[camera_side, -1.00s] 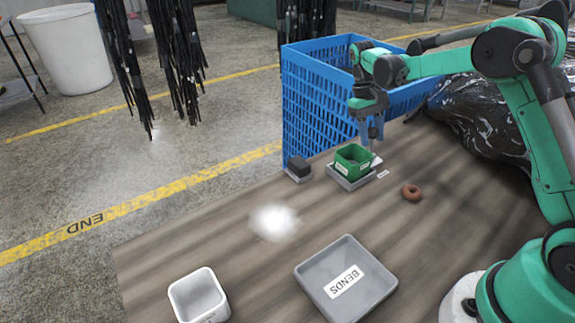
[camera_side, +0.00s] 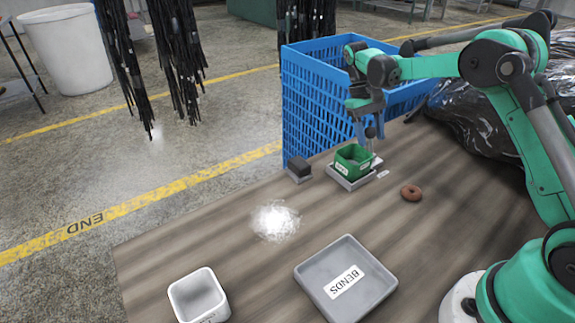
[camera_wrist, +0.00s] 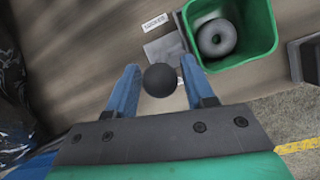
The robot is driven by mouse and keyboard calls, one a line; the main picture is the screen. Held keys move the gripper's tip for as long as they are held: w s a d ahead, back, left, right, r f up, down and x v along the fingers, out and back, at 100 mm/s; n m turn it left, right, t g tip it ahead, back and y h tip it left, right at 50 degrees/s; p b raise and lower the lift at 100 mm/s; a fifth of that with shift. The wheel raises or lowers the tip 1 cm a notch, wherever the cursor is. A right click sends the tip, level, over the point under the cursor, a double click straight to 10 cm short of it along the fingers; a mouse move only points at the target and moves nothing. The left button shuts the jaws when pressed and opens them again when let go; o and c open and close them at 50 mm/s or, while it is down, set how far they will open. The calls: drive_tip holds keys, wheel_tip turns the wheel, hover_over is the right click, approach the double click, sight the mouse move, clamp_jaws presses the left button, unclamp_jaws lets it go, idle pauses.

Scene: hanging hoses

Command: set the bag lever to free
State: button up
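The bag lever shows as a dark ball knob (camera_wrist: 160,80) in the wrist view, and the knob shows small in the side view (camera_side: 371,132). My gripper (camera_wrist: 161,77) is open, its two blue fingers on either side of the knob. Narrow gaps seem to remain at both sides, and I cannot tell whether a finger touches it. The lever's shaft is hidden under the knob. A white label (camera_wrist: 155,23), its word hard to read, lies beside a grey plate (camera_wrist: 163,48). Another pale label beyond the knob is mostly covered. In the side view my gripper (camera_side: 369,130) is just behind the green box.
The green box (camera_wrist: 262,50) holds a grey ring (camera_wrist: 217,38) close to my gripper. A blue crate (camera_side: 318,105) stands behind. A brown ring (camera_side: 411,193), dark block (camera_side: 299,168), grey BENDS tray (camera_side: 312,262) and white bin (camera_side: 200,293) are on the table. Black plastic (camera_side: 480,120) lies right.

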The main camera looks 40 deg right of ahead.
drive_tip(key=shift+v, duration=2.85)
drive_tip(key=shift+s+r, duration=0.1)
drive_tip(key=c, duration=0.5)
drive_tip(key=s+d+r+t, duration=0.1)
drive_tip(key=s, duration=0.1)
drive_tip(key=s+d+r+m+t+y, duration=0.1)
drive_tip(key=s+t, duration=0.1)
drive_tip(key=s+d+r+m+t, duration=0.1)
drive_tip(key=r+t, duration=0.1)
drive_tip(key=shift+s+d+r+y, duration=0.1)
drive_tip(key=shift+s+d+y, duration=0.2)
drive_tip(key=shift+s, duration=0.1)
clamp_jaws()
drive_tip(key=s+m+t+h, duration=0.2)
drive_tip(key=s+m+t, duration=0.3)
drive_tip(key=s+t, duration=0.3)
drive_tip(key=shift+g, duration=0.5)
drive_tip(key=x, duration=0.8)
drive_tip(key=shift+s+a+f, duration=0.1)
drive_tip(key=shift+a+f, duration=0.15)
drive_tip(key=shift+f, duration=0.4)
drive_tip(key=w, duration=0.1)
drive_tip(key=w+a, duration=0.1)
drive_tip(key=shift+w+a+f, duration=0.15)
drive_tip(key=shift+w+a, duration=0.15)
drive_tip(key=shift+w, duration=0.05)
drive_tip(key=shift+w+a, duration=0.3)
drive_tip(key=shift+w, duration=0.15)
